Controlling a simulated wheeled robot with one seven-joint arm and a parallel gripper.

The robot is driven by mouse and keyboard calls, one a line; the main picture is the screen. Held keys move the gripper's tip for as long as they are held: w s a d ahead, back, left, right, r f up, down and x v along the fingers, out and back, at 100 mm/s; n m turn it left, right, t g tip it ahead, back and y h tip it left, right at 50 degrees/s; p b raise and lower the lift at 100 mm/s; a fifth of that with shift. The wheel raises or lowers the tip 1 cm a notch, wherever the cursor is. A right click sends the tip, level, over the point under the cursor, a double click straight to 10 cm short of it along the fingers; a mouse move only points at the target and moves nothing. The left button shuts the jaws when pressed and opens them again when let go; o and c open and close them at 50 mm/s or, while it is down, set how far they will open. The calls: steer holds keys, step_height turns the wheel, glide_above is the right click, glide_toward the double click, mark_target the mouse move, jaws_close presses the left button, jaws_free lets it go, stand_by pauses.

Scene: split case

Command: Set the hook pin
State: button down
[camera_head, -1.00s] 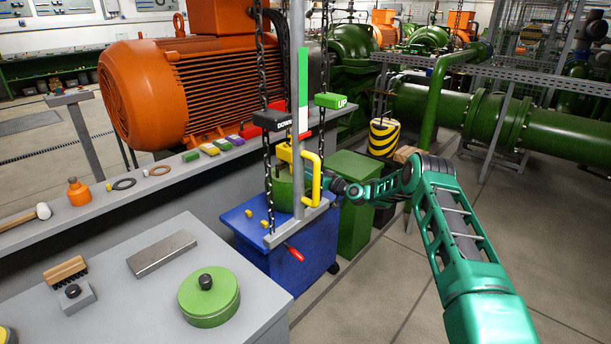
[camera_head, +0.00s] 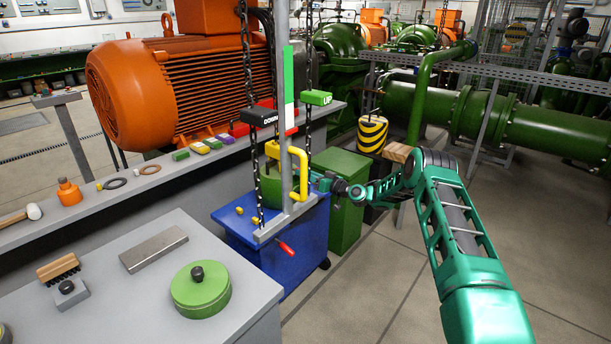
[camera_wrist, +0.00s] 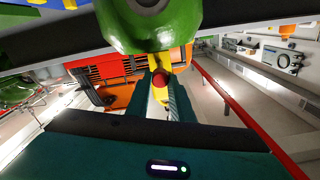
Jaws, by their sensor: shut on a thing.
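A yellow hook-shaped bracket (camera_head: 303,172) stands beside a grey post (camera_head: 284,140) above the blue cart (camera_head: 298,250). A green body (camera_head: 270,187) sits behind the post, partly hidden. My gripper (camera_head: 318,181) is just right of the yellow bracket, and its fingertips are partly hidden there. In the wrist view, a red round-ended piece, seemingly the pin (camera_wrist: 160,79), shows between the closed fingers, with yellow parts behind and below it. A large green rounded body (camera_wrist: 150,28) hangs close above the fingers. Whether the pin is in a hole cannot be told.
Chains with a black DOWN block (camera_head: 259,116) and a green UP block (camera_head: 318,97) hang around the post. A green bin (camera_head: 344,215) stands right. The grey bench (camera_head: 130,300) holds a green lidded pot (camera_head: 200,292).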

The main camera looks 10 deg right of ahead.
steer(key=c, duration=1.5)
jaws_free()
steer(key=shift+d+f, duration=0.15)
steer(key=shift+c, duration=0.2)
steer(key=shift+d, duration=0.1)
steer(key=shift+s+d, duration=0.1)
steer(key=v, duration=1)
steer(key=shift+s, duration=0.25)
steer(key=shift+d, duration=0.1)
